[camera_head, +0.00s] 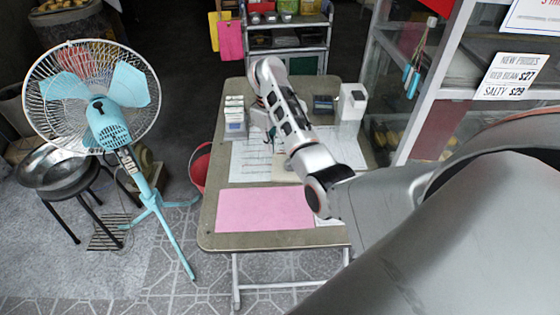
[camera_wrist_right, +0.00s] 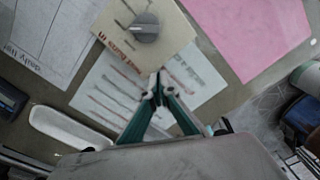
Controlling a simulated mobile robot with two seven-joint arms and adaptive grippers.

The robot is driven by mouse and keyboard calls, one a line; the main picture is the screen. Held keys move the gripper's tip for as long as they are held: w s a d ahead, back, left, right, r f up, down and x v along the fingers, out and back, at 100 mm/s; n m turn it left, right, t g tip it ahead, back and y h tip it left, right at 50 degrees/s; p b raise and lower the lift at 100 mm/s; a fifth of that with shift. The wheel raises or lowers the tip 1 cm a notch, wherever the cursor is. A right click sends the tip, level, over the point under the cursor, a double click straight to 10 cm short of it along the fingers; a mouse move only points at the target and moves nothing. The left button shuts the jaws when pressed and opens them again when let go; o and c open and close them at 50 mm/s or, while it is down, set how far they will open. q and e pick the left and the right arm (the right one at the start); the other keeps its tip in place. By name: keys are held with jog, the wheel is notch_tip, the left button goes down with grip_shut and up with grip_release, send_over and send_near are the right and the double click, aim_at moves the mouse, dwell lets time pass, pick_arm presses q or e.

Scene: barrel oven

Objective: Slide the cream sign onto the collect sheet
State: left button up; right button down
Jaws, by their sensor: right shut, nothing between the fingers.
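The cream sign (camera_wrist_right: 165,42) lies flat in the right wrist view, with red lettering along one edge and a round grey knob-like piece (camera_wrist_right: 145,27) on it. In the head view my right arm largely hides it. I cannot read which sheet is the collect sheet. My right gripper (camera_wrist_right: 160,88) is shut and empty over the white sheet, just beside the sign. My left gripper is out of view.
The daily list sheet (camera_wrist_right: 48,40) lies left of the sign in the wrist view, with a white tray (camera_wrist_right: 72,130) below. A white box (camera_head: 352,101) and a stack of small cartons (camera_head: 234,115) stand on the table (camera_head: 222,240). A fan (camera_head: 108,115) stands left.

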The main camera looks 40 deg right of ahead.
aim_at(281, 164)
notch_tip(281, 164, down, 2)
jog(key=shift+s+f, duration=0.1)
jog(key=shift+f, duration=0.15)
jog(key=shift+s+d+f, duration=0.15)
jog(key=shift+s+d, duration=0.05)
jog(key=shift+d, duration=0.05)
jog(key=shift+s+d+r+p, duration=0.1)
jog(key=shift+s+d+p, duration=0.2)
jog(key=shift+s, duration=0.2)
jog(key=shift+s+d+r+p, duration=0.15)
jog(key=shift+s+p, duration=0.1)
jog(key=shift+s, duration=0.2)
jog(key=shift+s+d, duration=0.1)
jog(key=shift+s, duration=0.25)
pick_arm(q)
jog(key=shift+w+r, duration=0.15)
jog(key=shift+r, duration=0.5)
pick_arm(e)
jog(key=shift+s+f, duration=0.15)
jog(key=shift+s, duration=0.1)
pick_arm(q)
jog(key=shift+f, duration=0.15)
